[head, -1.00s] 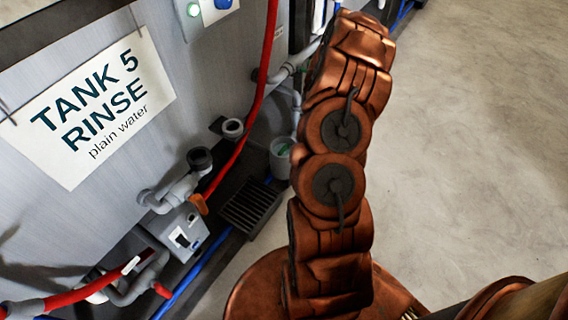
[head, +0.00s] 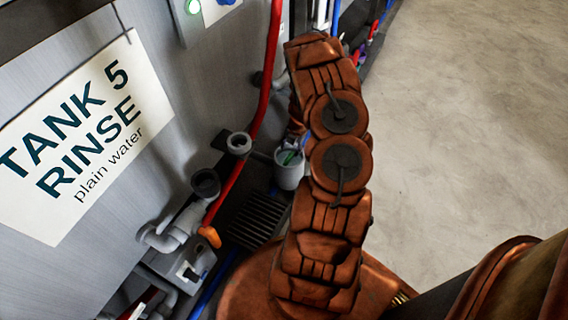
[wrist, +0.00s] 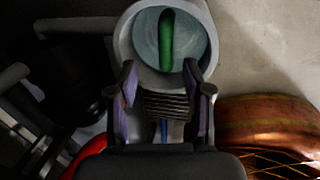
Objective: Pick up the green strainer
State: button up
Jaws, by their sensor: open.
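A slim green piece, seemingly the green strainer (wrist: 167,38), stands inside a round grey cup (wrist: 123,45) in the wrist view. Only a narrow green length shows, so its full shape is hard to tell. In the head view a small bit of green (head: 291,158) shows in the mouth of the grey cup (head: 289,176), low beside the tank. My gripper (wrist: 160,78) is open and empty, its two fingers apart at the near rim of the cup. In the head view my arm mostly hides the gripper.
The tank wall with its "TANK 5 RINSE" sign (head: 85,135) rises at left. A red hose (head: 264,95), grey pipe fittings (head: 183,218) and a dark floor grate (head: 258,218) crowd the cup's left side. Open concrete floor (head: 460,120) lies to the right.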

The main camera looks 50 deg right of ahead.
aim_at(290, 157)
jog(key=shift+d+f, duration=0.2)
jog(key=shift+f, duration=0.9)
jog(key=shift+w+a+f+b, duration=0.2)
jog(key=shift+f+b, duration=0.35)
jog(key=shift+f, duration=0.7)
jog(key=shift+w+a+f+b, duration=0.15)
jog(key=shift+f+b, duration=0.4)
jog(key=shift+f, duration=0.7)
jog(key=shift+s, duration=0.1)
jog(key=shift+c, duration=0.4)
grip_shut()
